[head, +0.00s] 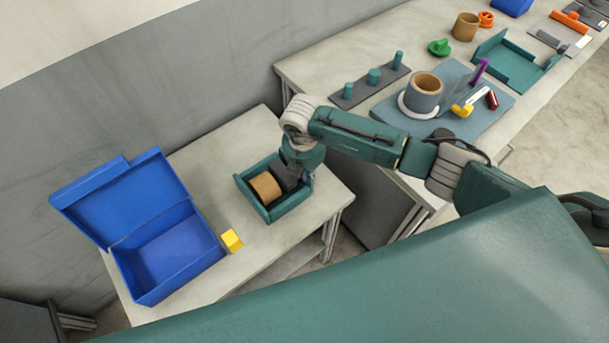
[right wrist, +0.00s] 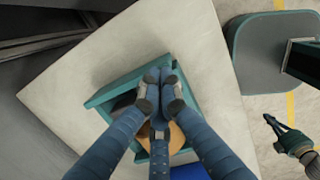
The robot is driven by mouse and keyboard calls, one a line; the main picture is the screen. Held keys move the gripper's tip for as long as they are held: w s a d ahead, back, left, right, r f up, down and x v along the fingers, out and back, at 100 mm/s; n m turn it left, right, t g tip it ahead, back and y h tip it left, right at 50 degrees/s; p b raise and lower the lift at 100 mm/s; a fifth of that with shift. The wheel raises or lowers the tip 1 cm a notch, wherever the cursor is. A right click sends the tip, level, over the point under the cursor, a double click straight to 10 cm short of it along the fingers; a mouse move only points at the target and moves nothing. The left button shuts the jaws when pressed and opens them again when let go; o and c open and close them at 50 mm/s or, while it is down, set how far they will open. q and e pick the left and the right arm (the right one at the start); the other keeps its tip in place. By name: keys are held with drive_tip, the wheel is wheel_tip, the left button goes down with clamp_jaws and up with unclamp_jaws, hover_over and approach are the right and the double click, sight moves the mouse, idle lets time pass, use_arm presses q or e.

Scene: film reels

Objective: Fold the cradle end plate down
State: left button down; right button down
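The teal cradle (head: 275,211) stands on the small table, holding a tan reel (head: 265,188) and a dark grey reel (head: 284,178). Its teal wall also shows in the right wrist view (right wrist: 103,98). Which wall is the end plate, and its tilt, I cannot make out. My right gripper (head: 303,180) is at the cradle's far right end; in the right wrist view (right wrist: 160,85) its fingertips are drawn together over the cradle's edge. It looks shut, with nothing visibly held. The fingers hide part of the cradle. My left gripper (right wrist: 275,132) is small at the right of the wrist view, fingers apart.
A blue box (head: 168,252) with its lid open and a yellow cube (head: 231,240) stand left of the cradle. The long table (head: 320,70) behind carries a peg rack (head: 370,83), a blue-grey board (head: 450,110) with a cup (head: 423,95), and a teal tray (head: 520,62).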

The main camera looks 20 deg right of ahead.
drive_tip(key=shift+w+d+b, duration=0.15)
drive_tip(key=shift+w+d, duration=0.15)
drive_tip(key=shift+d, duration=0.5)
drive_tip(key=shift+w+d+b, duration=0.15)
drive_tip(key=shift+w+d, duration=0.1)
drive_tip(key=shift+d, duration=0.5)
drive_tip(key=shift+s+a, duration=0.2)
drive_tip(key=shift+a, duration=0.4)
drive_tip(key=shift+s+a, duration=0.2)
drive_tip(key=shift+a, duration=0.4)
wheel_tip(320, 180, up, 6)
drive_tip(key=p, duration=0.5)
